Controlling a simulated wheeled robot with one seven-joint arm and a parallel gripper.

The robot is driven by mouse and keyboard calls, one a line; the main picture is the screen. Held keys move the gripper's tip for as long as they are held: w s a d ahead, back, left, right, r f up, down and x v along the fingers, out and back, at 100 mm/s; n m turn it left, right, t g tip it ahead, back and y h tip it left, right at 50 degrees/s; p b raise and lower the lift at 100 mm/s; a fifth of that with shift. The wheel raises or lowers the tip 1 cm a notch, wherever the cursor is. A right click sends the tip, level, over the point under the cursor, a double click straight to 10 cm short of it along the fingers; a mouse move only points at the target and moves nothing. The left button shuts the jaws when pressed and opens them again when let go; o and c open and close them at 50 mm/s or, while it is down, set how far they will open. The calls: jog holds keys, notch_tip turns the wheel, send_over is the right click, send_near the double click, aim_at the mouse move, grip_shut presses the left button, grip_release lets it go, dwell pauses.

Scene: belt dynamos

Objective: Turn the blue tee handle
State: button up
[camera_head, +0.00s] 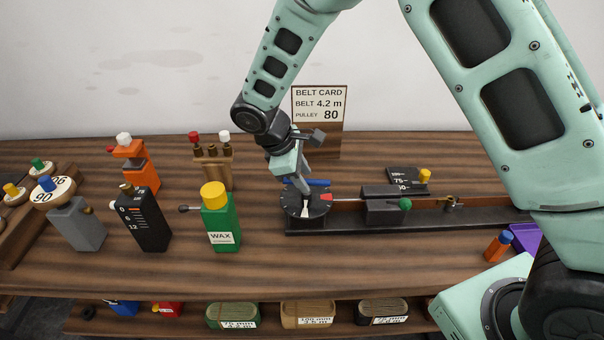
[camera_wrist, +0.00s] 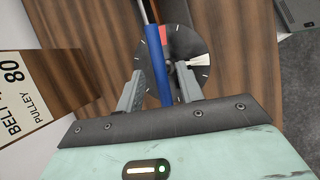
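The blue tee handle (camera_head: 318,182) is a bar on top of a round black dial (camera_head: 292,208) with white marks and a red patch. In the wrist view the blue handle (camera_wrist: 156,66) runs lengthwise between the two fingers of my gripper (camera_wrist: 159,70). A gap shows on each side of the bar, so the fingers look open around it and not closed on it. In the head view my gripper (camera_head: 304,186) points down right at the dial and hides part of the handle.
A dark rail with a sliding block (camera_head: 384,212) and green knob extends right of the dial. A green wax bottle (camera_head: 222,228) stands to the left. The belt card (camera_head: 320,106) stands behind. Bare wooden bench (camera_head: 270,270) lies in front.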

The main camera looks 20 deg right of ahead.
jog(key=b+v, duration=0.3)
jog(key=v, duration=1.4)
jog(key=shift+s+a+r, duration=0.1)
jog(key=shift+r, duration=0.05)
jog(key=s+d+f+m+y, duration=0.1)
jog(key=s+f+m+y, duration=0.1)
jog(key=s, duration=1.1)
jog(key=s+d+f+m+y, duration=0.2)
jog(key=s+f+m+y, duration=0.1)
jog(key=s, duration=1.1)
jog(key=shift+s+f+y, duration=0.3)
jog(key=shift+f, duration=0.55)
